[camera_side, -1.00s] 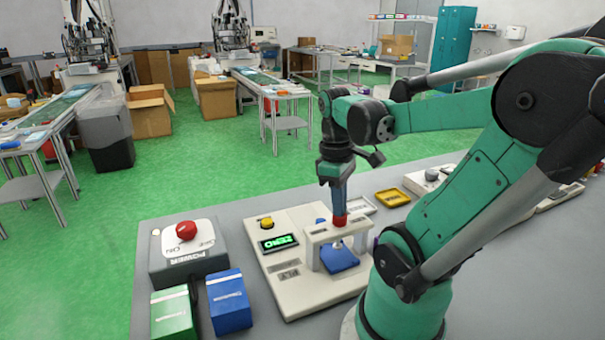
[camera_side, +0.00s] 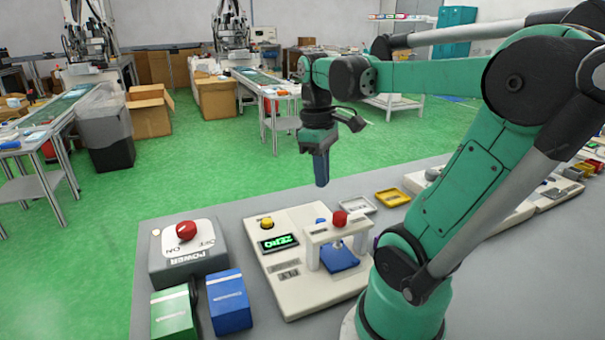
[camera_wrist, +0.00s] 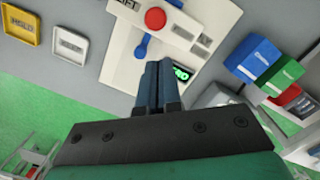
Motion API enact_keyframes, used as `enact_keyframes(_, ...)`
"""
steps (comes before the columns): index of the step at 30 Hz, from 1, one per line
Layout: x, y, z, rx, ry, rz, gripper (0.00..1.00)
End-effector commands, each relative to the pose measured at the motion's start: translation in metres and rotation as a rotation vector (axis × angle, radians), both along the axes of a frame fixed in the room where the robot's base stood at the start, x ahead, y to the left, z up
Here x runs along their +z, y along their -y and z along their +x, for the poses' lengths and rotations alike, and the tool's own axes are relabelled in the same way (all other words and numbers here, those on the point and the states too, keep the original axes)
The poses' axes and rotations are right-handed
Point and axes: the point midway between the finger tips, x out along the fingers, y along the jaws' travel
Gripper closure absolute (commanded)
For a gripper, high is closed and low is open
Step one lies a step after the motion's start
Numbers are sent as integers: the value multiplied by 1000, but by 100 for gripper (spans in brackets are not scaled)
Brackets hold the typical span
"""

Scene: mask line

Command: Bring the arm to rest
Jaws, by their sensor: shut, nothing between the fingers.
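My gripper (camera_side: 321,183) is shut and empty. In the side view it hangs in the air above and behind the white tester (camera_side: 283,277), pointing down, clear of everything. In the wrist view my gripper (camera_wrist: 158,80) shows its two blue fingers side by side, pressed together. The tester has a red knob (camera_side: 340,218) on its small bridge, a blue plate (camera_side: 339,257) under it, a yellow button (camera_side: 266,223) and a lit green display (camera_side: 279,243). The red knob also shows in the wrist view (camera_wrist: 155,19).
A power box (camera_side: 187,252) with a red knob stands left of the tester. A green box (camera_side: 173,313) and a blue box (camera_side: 229,301) are in front of it. A yellow tray (camera_side: 392,197) and a light tray (camera_side: 357,205) lie behind right. The air around my gripper is free.

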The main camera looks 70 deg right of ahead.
Motion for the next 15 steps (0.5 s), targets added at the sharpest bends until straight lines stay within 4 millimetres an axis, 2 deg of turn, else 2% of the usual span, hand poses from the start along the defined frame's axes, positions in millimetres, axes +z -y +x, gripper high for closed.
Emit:
enact_keyframes(6,18,0,2,1,0,0,100)
enact_keyframes(15,19,0,2,0,0,0,100)
